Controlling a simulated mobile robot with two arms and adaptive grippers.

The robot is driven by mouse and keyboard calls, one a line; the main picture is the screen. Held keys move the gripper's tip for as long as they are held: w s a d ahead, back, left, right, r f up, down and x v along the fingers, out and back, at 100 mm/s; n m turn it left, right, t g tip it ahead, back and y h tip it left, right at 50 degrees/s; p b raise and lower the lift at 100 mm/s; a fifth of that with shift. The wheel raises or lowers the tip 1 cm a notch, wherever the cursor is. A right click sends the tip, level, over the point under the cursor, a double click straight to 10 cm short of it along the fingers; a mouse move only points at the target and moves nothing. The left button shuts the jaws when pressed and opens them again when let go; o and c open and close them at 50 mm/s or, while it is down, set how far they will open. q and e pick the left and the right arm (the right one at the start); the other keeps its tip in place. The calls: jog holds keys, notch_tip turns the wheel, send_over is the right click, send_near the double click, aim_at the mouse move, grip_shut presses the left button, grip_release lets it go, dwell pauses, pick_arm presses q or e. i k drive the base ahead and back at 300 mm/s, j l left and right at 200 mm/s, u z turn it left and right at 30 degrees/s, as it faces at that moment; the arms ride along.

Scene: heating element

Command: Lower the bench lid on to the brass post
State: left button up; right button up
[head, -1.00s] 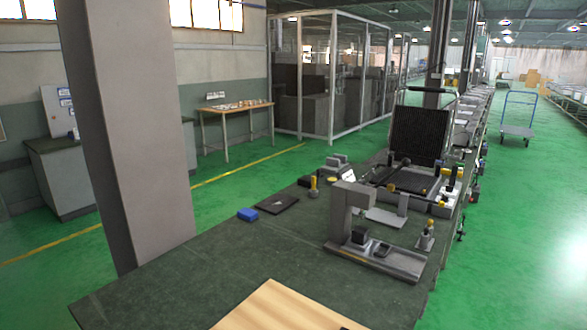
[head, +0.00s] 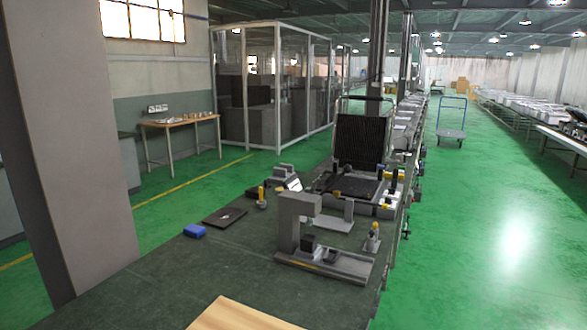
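The bench lid (head: 360,142), a dark ribbed panel in a light frame, stands raised and nearly upright at the back of a fixture (head: 340,205) on the long dark bench. A dark ribbed bed (head: 350,187) lies below and in front of it. Small yellow-topped posts stand at the fixture's right side (head: 388,201). Another yellow post (head: 262,195) stands on the bench to the left. I cannot tell which is the brass post. Neither of my grippers is in view.
A grey C-shaped press (head: 290,222) stands in front of the fixture. A blue block (head: 194,231) and a dark plate (head: 225,217) lie to its left. A wooden board (head: 240,315) is at the near edge.

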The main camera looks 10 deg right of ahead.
aim_at(361, 142)
jog(key=l, duration=1.65)
jog(key=i+l, duration=0.35)
jog(key=i+l+u, duration=0.1)
jog(key=i+l, duration=0.25)
jog(key=l, duration=0.15)
jog(key=i+l, duration=0.3)
jog(key=l, duration=0.15)
jog(key=i+l, duration=0.35)
jog(key=i+l+u, duration=0.1)
jog(key=i+l, duration=0.2)
jog(key=l, duration=0.3)
